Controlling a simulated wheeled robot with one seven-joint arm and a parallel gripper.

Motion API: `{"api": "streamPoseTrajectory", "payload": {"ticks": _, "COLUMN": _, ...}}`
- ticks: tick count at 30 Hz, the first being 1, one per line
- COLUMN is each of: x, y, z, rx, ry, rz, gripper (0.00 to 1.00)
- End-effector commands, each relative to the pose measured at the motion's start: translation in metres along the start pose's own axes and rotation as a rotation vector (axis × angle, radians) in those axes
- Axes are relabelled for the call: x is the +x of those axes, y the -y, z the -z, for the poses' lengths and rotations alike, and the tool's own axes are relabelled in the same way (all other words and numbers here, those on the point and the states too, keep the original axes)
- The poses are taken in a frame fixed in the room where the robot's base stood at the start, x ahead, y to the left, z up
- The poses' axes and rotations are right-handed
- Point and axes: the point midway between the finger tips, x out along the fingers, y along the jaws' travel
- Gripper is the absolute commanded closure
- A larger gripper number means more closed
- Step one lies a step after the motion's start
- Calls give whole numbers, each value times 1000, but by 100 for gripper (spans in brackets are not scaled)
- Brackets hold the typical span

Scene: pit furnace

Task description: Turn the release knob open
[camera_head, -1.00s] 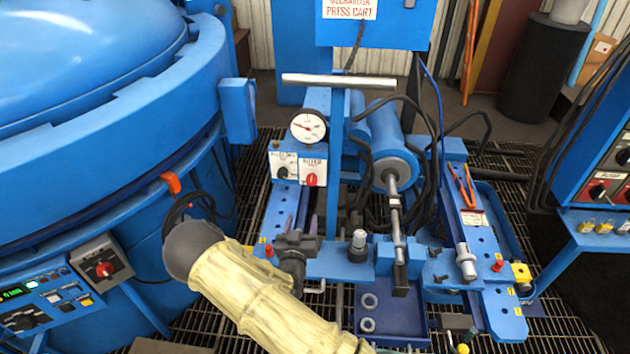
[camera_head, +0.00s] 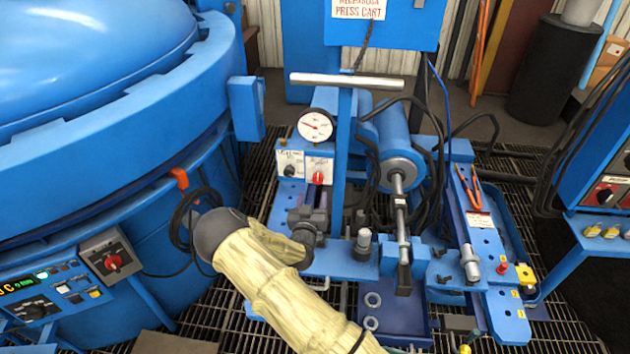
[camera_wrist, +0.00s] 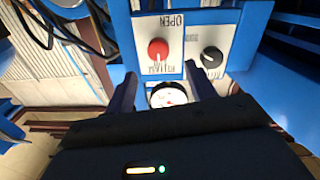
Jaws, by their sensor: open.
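The red release knob (camera_head: 318,178) sits on a white plate on the press cart's blue box, below the round gauge. In the wrist view, the red knob (camera_wrist: 158,48) appears upside down beside an inverted "OPEN" label. My gripper (camera_head: 309,198) is in front of the box, just below the knob in the head view. In the wrist view my gripper (camera_wrist: 160,77) has its two dark fingers spread, with nothing between them. The knob lies beyond the fingertips, roughly between them and apart from them.
A black knob (camera_head: 289,170) sits left of the red one. The pressure gauge (camera_head: 315,125) and a T-bar handle (camera_head: 346,80) stand above. The blue cylinder (camera_head: 392,150) with hoses is to the right. The large blue furnace (camera_head: 110,150) fills the left.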

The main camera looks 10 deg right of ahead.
Motion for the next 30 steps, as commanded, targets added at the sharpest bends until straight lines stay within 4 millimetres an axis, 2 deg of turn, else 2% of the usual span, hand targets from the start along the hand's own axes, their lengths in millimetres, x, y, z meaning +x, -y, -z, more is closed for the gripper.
{"api": "streamPoseTrajectory", "payload": {"ticks": 9, "x": 56, "y": -7, "z": -1, "rx": 0, "ry": 1, "rz": -10, "gripper": 45}}
{"api": "streamPoseTrajectory", "payload": {"ticks": 15, "x": 84, "y": -14, "z": -2, "rx": -2, "ry": 3, "rz": -19, "gripper": 45}}
{"api": "streamPoseTrajectory", "payload": {"ticks": 20, "x": 91, "y": -8, "z": -2, "rx": -1, "ry": 2, "rz": -10, "gripper": 45}}
{"api": "streamPoseTrajectory", "payload": {"ticks": 27, "x": 90, "y": -1, "z": 0, "rx": -1, "ry": 1, "rz": -1, "gripper": 45}}
{"api": "streamPoseTrajectory", "payload": {"ticks": 28, "x": 90, "y": 0, "z": 0, "rx": -1, "ry": 1, "rz": 0, "gripper": 47}}
{"api": "streamPoseTrajectory", "payload": {"ticks": 30, "x": 89, "y": 0, "z": 0, "rx": -1, "ry": 1, "rz": 0, "gripper": 60}}
